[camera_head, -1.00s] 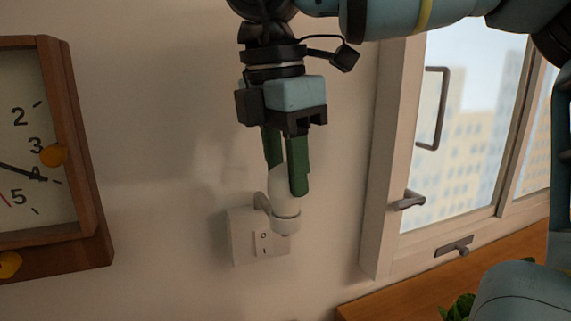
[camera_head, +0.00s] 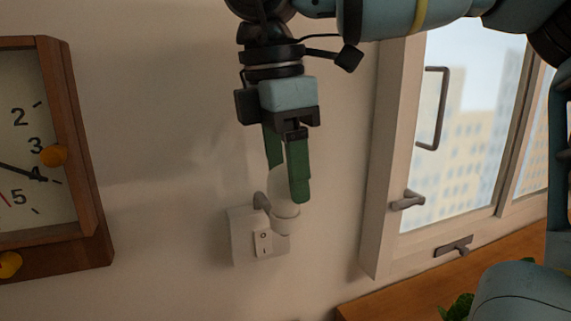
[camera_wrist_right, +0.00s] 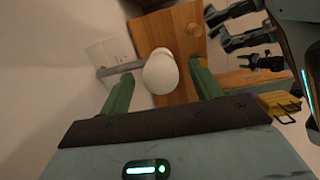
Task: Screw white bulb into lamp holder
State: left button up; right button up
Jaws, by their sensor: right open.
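The white bulb (camera_head: 282,183) sits upright at the top of the white lamp holder (camera_head: 284,224). The holder is on a short arm from a wall plate. My right gripper (camera_head: 287,184) points down over the bulb, with one green finger on each side; the nearer finger covers part of it. In the right wrist view the bulb (camera_wrist_right: 161,74) lies between the two spread fingers, with gaps showing on both sides. How deep the bulb sits in the holder cannot be told. My left gripper is not seen in the head view.
A switch (camera_head: 263,242) is on the wall plate. A wooden clock (camera_head: 70,160) hangs at left. A window with handles (camera_head: 408,201) is at right, above a wooden surface (camera_head: 400,295). The wall between clock and lamp is bare.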

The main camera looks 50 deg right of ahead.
notch_tip(320, 180, up, 3)
jog(key=shift+w+a, duration=0.1)
jog(key=r, duration=0.3)
jog(key=shift+w+a+r+p, duration=0.15)
jog(key=shift+a+r+p, duration=0.1)
jog(key=shift+r+p, duration=0.15)
jog(key=shift+r, duration=0.45)
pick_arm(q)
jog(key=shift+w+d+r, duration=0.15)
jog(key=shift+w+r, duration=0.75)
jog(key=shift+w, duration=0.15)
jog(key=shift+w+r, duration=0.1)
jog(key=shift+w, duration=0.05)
